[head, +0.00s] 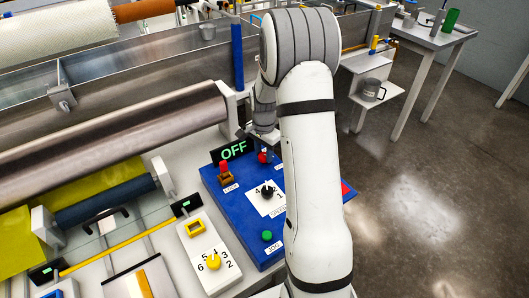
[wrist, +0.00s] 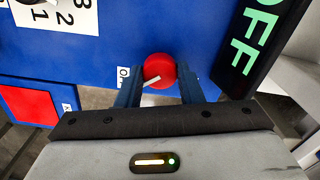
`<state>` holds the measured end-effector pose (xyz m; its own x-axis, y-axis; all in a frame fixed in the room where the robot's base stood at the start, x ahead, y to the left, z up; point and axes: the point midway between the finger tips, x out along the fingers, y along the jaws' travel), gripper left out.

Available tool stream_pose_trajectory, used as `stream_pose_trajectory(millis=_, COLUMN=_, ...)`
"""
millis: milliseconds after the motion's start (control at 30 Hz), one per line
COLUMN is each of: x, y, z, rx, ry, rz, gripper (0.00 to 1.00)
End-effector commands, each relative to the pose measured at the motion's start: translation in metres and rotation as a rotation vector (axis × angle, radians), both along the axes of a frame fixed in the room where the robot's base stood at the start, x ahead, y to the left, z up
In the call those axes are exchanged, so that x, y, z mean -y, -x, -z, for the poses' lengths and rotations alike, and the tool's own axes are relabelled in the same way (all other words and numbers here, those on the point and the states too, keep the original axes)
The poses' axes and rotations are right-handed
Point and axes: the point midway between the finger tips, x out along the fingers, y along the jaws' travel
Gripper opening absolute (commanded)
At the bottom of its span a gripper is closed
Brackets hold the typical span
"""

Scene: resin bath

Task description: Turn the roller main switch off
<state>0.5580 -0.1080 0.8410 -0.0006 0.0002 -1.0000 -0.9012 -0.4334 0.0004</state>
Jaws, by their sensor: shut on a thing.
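The blue control panel (head: 228,205) lies below my arm in the head view. A round red knob (head: 263,156) sits near its far edge; it looks like the roller main switch. In the wrist view the red knob (wrist: 158,67) carries a white pointer line, tilted from level. My gripper (wrist: 160,82) is shut on this knob, one dark blue finger on each side. A label beside it is mostly hidden by a finger. A black display next to the knob reads OFF in green (head: 233,150), and it also shows in the wrist view (wrist: 255,35).
A red lever (head: 224,170), a black numbered dial (head: 267,191) and a green button (head: 267,236) share the panel. A large metal roller (head: 120,115) lies left. Open floor is on the right.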

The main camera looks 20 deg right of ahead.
Motion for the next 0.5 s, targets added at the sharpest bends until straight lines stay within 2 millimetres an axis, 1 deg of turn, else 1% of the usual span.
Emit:
stream_pose_trajectory(millis=400, x=-0.0003, y=-0.0011, z=-0.0011, rx=0.003, ry=0.000, rz=0.010, gripper=0.11)
stream_pose_trajectory(millis=433, x=-0.0003, y=-0.0011, z=-0.0011, rx=0.003, ry=0.000, rz=0.010, gripper=0.34)
stream_pose_trajectory(millis=500, x=-0.0003, y=-0.0010, z=-0.0010, rx=0.003, ry=0.000, rz=0.009, gripper=0.40)
